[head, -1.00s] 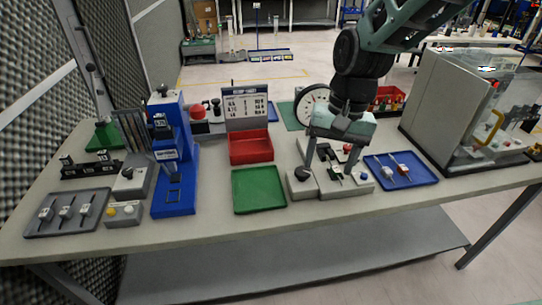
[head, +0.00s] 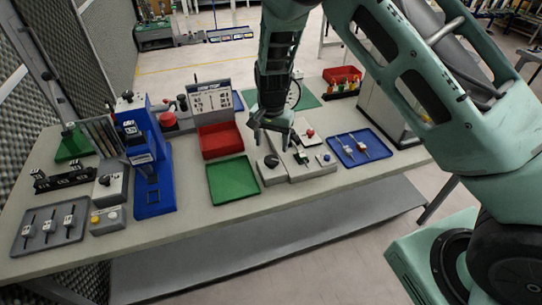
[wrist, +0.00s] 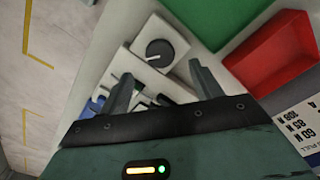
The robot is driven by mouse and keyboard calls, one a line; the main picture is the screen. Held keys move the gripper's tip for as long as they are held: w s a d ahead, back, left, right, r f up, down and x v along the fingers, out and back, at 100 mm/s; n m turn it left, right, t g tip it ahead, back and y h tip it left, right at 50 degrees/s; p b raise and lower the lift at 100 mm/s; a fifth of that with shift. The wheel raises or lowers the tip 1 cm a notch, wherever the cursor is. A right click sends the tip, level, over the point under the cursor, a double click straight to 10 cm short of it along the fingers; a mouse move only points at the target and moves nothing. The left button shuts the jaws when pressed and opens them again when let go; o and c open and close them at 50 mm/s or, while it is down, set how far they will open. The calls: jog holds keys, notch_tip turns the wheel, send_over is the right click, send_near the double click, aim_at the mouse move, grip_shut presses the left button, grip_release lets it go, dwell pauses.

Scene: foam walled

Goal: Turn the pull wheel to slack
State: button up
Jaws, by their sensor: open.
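A round black knob (head: 271,160), which looks like the pull wheel, sits on a small grey block at the left end of a light grey fixture (head: 307,172). The wrist view shows the knob (wrist: 160,53) from above with a white pointer line across its left part. My gripper (head: 271,140) points down above and behind the knob. Its fingers are apart with nothing between them. In the wrist view the knob lies beyond the fingertips (wrist: 160,75), and I see no contact. A small part with a green piece (head: 300,156) sits on the fixture, partly hidden by a finger in the wrist view.
A green tray (head: 233,198) and a red bin (head: 220,153) lie left of the fixture. A blue tray (head: 378,157) with small parts lies right. A blue press (head: 154,205) and another knob box (head: 98,196) stand further left. My arm covers the right side.

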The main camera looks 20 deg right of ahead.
aim_at(271, 159)
notch_tip(271, 159, down, 8)
jog(key=shift+r+p, duration=0.1)
jog(key=shift+p, duration=0.8)
jog(key=c, duration=1)
